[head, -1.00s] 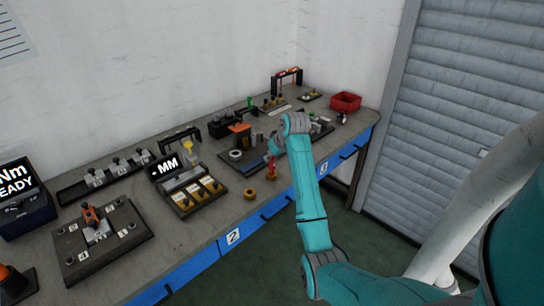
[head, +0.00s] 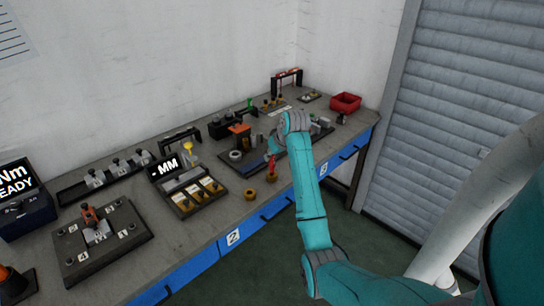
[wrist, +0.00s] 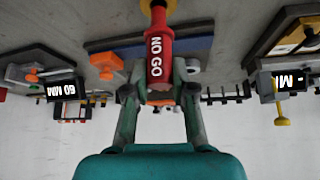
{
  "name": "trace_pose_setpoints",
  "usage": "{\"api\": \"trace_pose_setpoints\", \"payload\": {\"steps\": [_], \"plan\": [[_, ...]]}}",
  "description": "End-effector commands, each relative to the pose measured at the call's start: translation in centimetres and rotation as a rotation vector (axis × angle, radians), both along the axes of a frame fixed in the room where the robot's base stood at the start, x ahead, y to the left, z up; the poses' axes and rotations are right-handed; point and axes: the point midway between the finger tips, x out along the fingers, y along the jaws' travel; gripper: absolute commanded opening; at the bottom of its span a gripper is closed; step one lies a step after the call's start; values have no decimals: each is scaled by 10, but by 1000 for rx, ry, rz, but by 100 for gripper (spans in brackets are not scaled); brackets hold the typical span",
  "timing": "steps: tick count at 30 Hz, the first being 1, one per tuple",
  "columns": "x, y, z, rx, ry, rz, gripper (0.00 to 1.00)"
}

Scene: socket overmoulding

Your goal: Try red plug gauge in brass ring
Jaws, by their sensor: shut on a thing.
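The red plug gauge (wrist: 156,52), marked NO GO, is between the fingers of my gripper (wrist: 158,90) in the wrist view. My gripper is shut on it. In the head view the red gauge (head: 271,164) stands roughly upright below my wrist, its lower end at a brass ring (head: 270,177) on the bench. A bit of brass shows at the gauge's far end at the top edge of the wrist view. I cannot tell whether the tip is inside the ring or only over it. A second brass ring (head: 249,195) lies on the bench to the left, apart.
A gauge stand with an MM display (head: 167,165) and a case with yellow-marked slots (head: 198,193) are to the left. An orange-topped fixture (head: 239,130) and a grey ring (head: 236,155) are behind. A red bin (head: 345,102) is at the far right. The bench's blue front edge is close.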

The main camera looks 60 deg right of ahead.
Motion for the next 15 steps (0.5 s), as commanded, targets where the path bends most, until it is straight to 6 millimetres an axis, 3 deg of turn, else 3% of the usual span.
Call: {"api": "trace_pose_setpoints", "payload": {"steps": [15], "plan": [[0, 0, 26, -3, -2, 0, 0]]}}
